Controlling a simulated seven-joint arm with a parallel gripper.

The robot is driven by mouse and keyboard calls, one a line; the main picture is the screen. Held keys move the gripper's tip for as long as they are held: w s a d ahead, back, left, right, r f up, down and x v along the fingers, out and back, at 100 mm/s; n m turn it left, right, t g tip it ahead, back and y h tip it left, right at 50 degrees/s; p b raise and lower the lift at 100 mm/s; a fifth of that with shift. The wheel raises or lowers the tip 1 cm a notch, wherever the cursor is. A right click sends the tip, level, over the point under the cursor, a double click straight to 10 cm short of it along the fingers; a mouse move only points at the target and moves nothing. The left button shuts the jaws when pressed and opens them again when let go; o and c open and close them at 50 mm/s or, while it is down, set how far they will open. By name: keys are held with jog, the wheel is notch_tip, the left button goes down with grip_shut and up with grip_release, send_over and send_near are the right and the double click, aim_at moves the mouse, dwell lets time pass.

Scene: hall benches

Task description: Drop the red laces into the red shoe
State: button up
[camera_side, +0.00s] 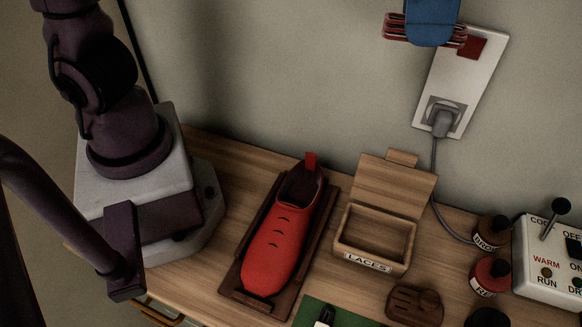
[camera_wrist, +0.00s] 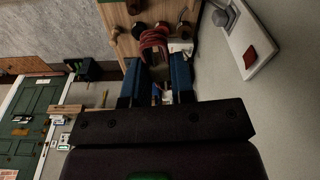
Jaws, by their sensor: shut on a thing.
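My gripper (camera_side: 432,24) is at the top of the side view, high above the bench and in front of the wall. Its blue fingers are shut on the red laces (camera_side: 396,29), a folded bundle that sticks out on both sides. In the wrist view the laces (camera_wrist: 153,41) hang between the fingertips (camera_wrist: 155,76). The red shoe (camera_side: 276,245) lies on a dark wooden stand, lower and to the left of my gripper, with its opening and red heel tab toward the wall. The wooden box (camera_side: 367,263) labelled LACES has its lid up and looks empty.
A wall socket plate (camera_side: 477,85) with a red switch and a grey plug is just behind my gripper. Bottles (camera_side: 490,276) and a control box (camera_side: 545,265) with a lever stand at the right. A green mat (camera_side: 308,312) and a brown wooden piece (camera_side: 414,305) lie in front.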

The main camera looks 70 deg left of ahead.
jog(key=s+a+f, duration=0.2)
jog(key=a+f, duration=0.1)
jog(key=f, duration=0.5)
jog(key=s+a+f, duration=0.2)
jog(key=a+f, duration=0.1)
jog(key=f, duration=0.5)
jog(key=s+a+f+m, duration=0.1)
jog(key=s+a+f, duration=0.1)
jog(key=f, duration=0.6)
jog(key=shift+a, duration=0.9)
jog(key=o, duration=1)
jog(key=shift+r, duration=0.1)
jog(key=r, duration=0.8)
jog(key=s+a+r, duration=0.1)
jog(key=r, duration=0.3)
jog(key=shift+s+r, duration=0.1)
jog(key=shift+r, duration=0.3)
